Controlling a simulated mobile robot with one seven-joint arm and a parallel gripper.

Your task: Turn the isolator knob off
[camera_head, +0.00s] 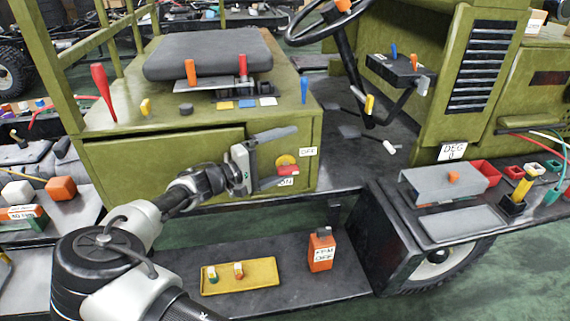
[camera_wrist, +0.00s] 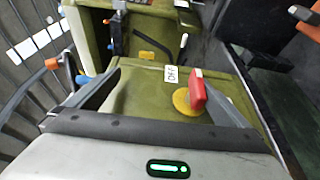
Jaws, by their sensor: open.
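The isolator knob is a red handle (camera_head: 288,171) on a yellow disc (camera_head: 285,159), on the olive side panel below the seat. The handle lies just above the ON label (camera_head: 286,182); the OFF label (camera_head: 308,151) is up and right of the disc. My gripper (camera_head: 289,155) is open and empty, one finger above the knob and one below it. In the wrist view, the red handle (camera_wrist: 197,91) stands between my fingers, nearer the right one, with the OFF label (camera_wrist: 171,75) beside it. I cannot tell whether a finger touches it.
Levers and a grey seat (camera_head: 207,55) are above the panel. A yellow tray (camera_head: 238,277) and an orange box (camera_head: 321,250) stand on the low step. A steering wheel (camera_head: 325,15) is to the upper right. The dark floor right of the panel is fairly open.

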